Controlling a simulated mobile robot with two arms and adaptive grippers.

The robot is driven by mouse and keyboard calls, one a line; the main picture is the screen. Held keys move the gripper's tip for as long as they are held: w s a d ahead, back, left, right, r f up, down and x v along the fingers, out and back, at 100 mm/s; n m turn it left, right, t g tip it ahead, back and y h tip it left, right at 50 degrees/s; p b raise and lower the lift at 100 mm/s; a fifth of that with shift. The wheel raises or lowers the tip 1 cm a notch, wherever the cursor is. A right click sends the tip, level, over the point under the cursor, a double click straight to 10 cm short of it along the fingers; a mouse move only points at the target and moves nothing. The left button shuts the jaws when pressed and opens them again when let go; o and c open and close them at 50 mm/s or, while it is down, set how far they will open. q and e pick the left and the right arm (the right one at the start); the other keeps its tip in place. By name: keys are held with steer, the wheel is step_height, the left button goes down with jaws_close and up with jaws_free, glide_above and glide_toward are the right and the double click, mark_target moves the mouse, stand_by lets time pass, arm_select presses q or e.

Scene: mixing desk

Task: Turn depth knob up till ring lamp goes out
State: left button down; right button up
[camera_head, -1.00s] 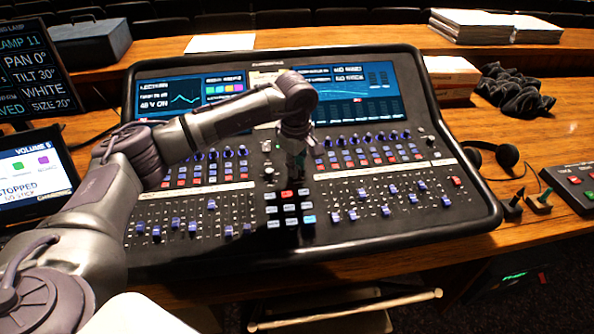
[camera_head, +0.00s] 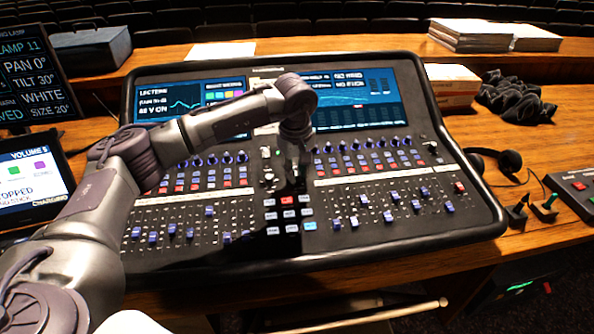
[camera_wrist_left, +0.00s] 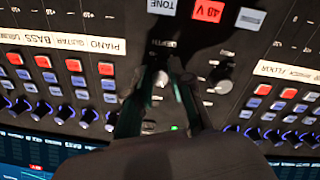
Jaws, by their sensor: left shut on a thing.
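The mixing desk (camera_head: 400,225) stands on the wooden table, its strips and screens facing me. My left gripper (camera_head: 298,178) reaches down to the middle section of the desk. In the left wrist view, my left gripper (camera_wrist_left: 165,92) has its two dark fingers closed around the depth knob (camera_wrist_left: 161,79), just beside the printed DEPTH label. A small green light (camera_wrist_left: 174,127) glows close to the fingers. I cannot tell whether it is the ring lamp. My right gripper is in neither view.
Close by are a pale knob (camera_wrist_left: 222,87), a red 48 V button (camera_wrist_left: 208,11) and a TONE button (camera_wrist_left: 162,6). Rows of faders and coloured buttons lie on both sides. Headphones (camera_head: 508,162) and a small control box (camera_head: 578,190) lie right of the desk.

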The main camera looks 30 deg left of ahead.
arm_select(q)
steer(key=c, duration=1)
jaws_free()
steer(key=shift+r, duration=0.2)
steer(key=r, duration=0.3)
steer(key=s+r, duration=0.1)
steer(key=r, duration=0.7)
steer(key=shift+s+d+r, duration=0.2)
steer(key=shift+d+r, duration=0.05)
